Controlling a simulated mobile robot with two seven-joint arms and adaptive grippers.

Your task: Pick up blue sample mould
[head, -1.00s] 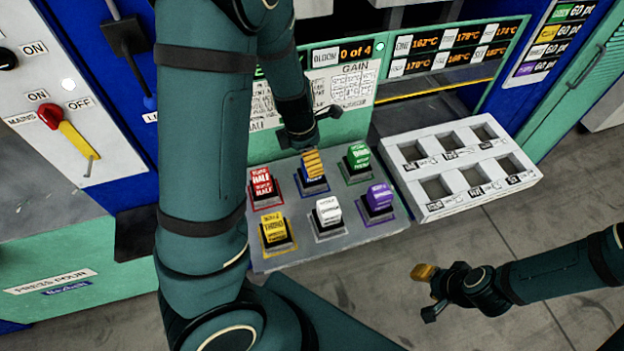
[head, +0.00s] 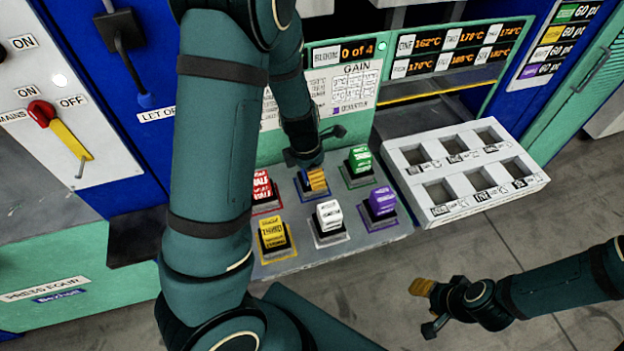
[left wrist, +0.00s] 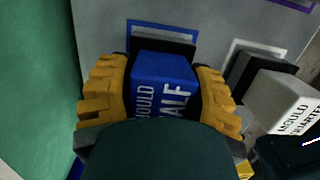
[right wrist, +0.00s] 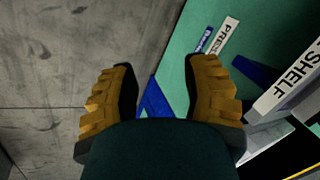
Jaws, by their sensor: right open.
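The blue sample mould (left wrist: 165,72) stands in its blue-outlined place on the grey shelf, seen in the left wrist view with white lettering on its face. My left gripper (head: 316,179) is down at it, one yellow finger on each side of the mould. The fingers sit close to its sides; whether they press on it I cannot tell. In the head view the gripper hides most of the mould. My right gripper (head: 425,305) is open and empty over the floor, away from the shelf; its spread fingers show in the right wrist view (right wrist: 162,90).
Near the blue mould stand the red (head: 262,188), yellow (head: 272,233), white (head: 329,214), green (head: 360,159) and purple (head: 382,202) moulds. A white rack (head: 466,207) with several empty square pockets is to the right. The press panel rises behind.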

